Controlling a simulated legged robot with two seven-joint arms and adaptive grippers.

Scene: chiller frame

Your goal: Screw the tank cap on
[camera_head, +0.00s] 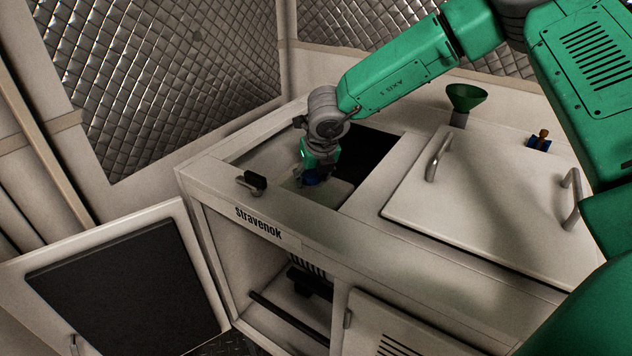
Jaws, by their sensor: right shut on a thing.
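My right arm reaches in from the upper right, and its gripper (311,179) points down into the open top of the chiller frame (190,178). The gripper is shut on a small dark blue thing, which looks like the tank cap (310,180). The fingers hide much of the cap. A pale surface, likely the tank top (338,194), lies just below and beside the cap. I cannot tell whether the cap touches the tank's neck or how its thread sits. My left gripper is not in view.
A black latch (255,181) stands on the frame's front left edge. A lid with two handles (490,205) covers the right part. A green funnel (464,97) and a small blue valve with an orange handle (540,140) stand behind it. A front door (120,290) hangs open.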

